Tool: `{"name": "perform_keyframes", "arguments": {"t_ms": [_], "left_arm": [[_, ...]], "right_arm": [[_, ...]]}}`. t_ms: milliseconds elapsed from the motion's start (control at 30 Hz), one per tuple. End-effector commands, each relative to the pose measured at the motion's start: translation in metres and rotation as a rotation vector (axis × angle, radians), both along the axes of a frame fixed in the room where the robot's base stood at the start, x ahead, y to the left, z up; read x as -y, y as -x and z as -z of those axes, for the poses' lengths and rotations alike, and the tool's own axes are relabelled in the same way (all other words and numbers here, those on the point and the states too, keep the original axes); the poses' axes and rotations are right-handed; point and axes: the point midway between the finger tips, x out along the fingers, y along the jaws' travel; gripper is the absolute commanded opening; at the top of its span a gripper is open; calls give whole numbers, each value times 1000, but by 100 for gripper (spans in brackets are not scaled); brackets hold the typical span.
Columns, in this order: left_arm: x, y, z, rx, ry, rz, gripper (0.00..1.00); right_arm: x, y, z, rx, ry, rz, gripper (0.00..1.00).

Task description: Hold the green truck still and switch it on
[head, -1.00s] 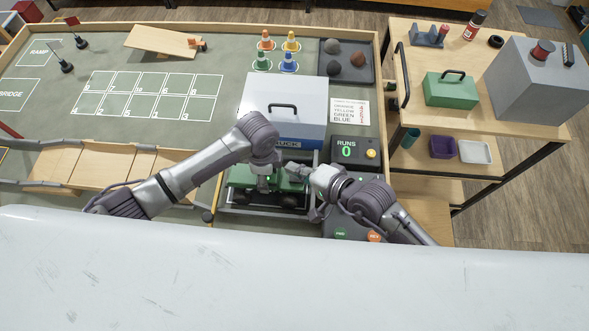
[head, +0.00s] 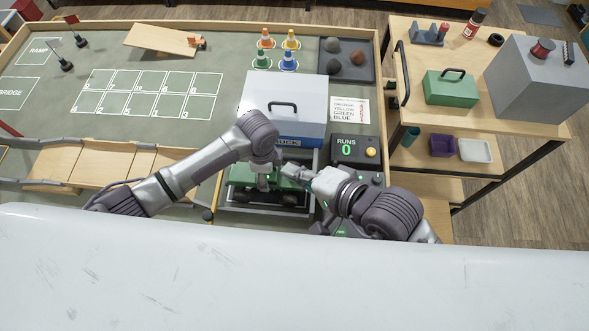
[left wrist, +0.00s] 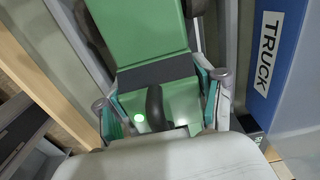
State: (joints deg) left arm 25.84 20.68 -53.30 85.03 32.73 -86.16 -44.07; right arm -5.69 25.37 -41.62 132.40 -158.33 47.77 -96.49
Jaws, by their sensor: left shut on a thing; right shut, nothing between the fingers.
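The green truck (head: 240,175) sits in a grey-framed bay in front of the box marked TRUCK. It also fills the middle of the left wrist view (left wrist: 140,35), with a dark grey band, a black curved part and a glowing green spot (left wrist: 139,118). My left gripper (head: 264,182) is shut on the truck from above, its teal-padded fingers on both sides of the body in the left wrist view (left wrist: 162,95). My right gripper (head: 287,169) is shut and empty, at the truck's right end; whether it touches is unclear. The arms partly hide the truck.
The grey box with a black handle (head: 285,95) stands right behind the truck. Cones, wooden ramps and a side cart (head: 415,65) stand farther off.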

Motion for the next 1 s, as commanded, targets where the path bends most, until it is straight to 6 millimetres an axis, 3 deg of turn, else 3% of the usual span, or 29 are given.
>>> {"name": "perform_keyframes", "arguments": {"t_ms": [100, 133, 300, 667, 833, 1000], "left_arm": [[0, -1, -1, 1, 1, 0, 5], [0, -1, -1, 1, 1, 0, 72], [0, 0, 0, 1, 1, 0, 98], [0, 0, -2, 1, 0, 0, 98], [0, -1, -24, 4, 2, 1, 98], [0, -2, -61, 5, 3, 2, 98]], "right_arm": [[0, 0, 0, 0, 0, 0, 0], [0, 0, 0, 0, 0, 0, 0], [0, 0, 0, 0, 0, 0, 0], [0, 0, 0, 1, -1, 0, 0], [0, 0, 0, 1, -1, 0, 0], [0, 0, 0, 1, -1, 0, 0]]}}
